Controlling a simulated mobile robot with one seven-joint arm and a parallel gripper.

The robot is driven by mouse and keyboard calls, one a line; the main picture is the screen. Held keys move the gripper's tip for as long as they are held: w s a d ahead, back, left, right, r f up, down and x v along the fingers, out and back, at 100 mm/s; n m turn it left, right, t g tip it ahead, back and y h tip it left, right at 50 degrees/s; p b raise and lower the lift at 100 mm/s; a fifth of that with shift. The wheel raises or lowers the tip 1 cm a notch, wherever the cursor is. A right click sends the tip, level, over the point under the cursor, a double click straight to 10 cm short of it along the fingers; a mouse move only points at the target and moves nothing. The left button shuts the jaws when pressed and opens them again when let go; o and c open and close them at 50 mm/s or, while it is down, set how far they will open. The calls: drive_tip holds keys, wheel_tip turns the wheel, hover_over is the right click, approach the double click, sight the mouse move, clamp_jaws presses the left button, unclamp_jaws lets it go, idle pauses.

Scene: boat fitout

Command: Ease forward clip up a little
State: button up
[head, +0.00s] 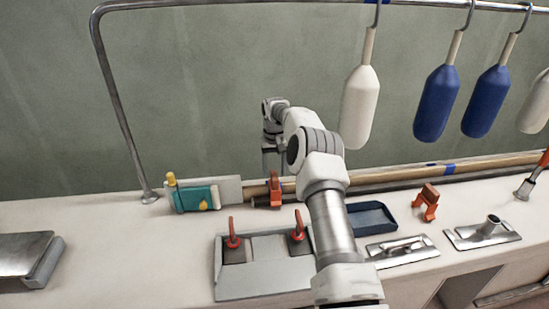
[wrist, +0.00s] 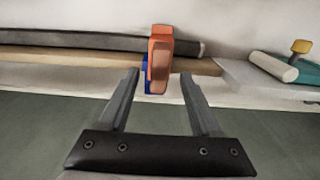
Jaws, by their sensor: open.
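An orange clip (head: 275,188) sits on the wooden pole (head: 257,190) near its left end. It also shows in the wrist view (wrist: 160,60), upright on the pole, with a blue patch at its left side. My gripper (wrist: 160,75) is open, with one finger on each side of the clip's lower part in the picture. I cannot tell whether the fingers touch it. A second orange clip (head: 427,202) stands farther right on the white deck.
A teal block with a yellow knob (head: 194,197) lies left of the clip. A grey tray with two red-handled pieces (head: 262,280) and a dark blue tray (head: 371,217) are in front. Blue and white fenders (head: 437,103) hang from the rail (head: 118,100).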

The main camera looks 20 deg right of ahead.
sight(274, 175)
drive_tip(key=shift+f, duration=1.7)
clamp_jaws()
drive_tip(key=c, duration=0.7)
unclamp_jaws()
clamp_jaws()
drive_tip(key=shift+r+p, duration=0.3)
drive_tip(key=shift+r, duration=0.5)
drive_tip(key=o, duration=0.7)
unclamp_jaws()
drive_tip(key=shift+f, duration=0.1)
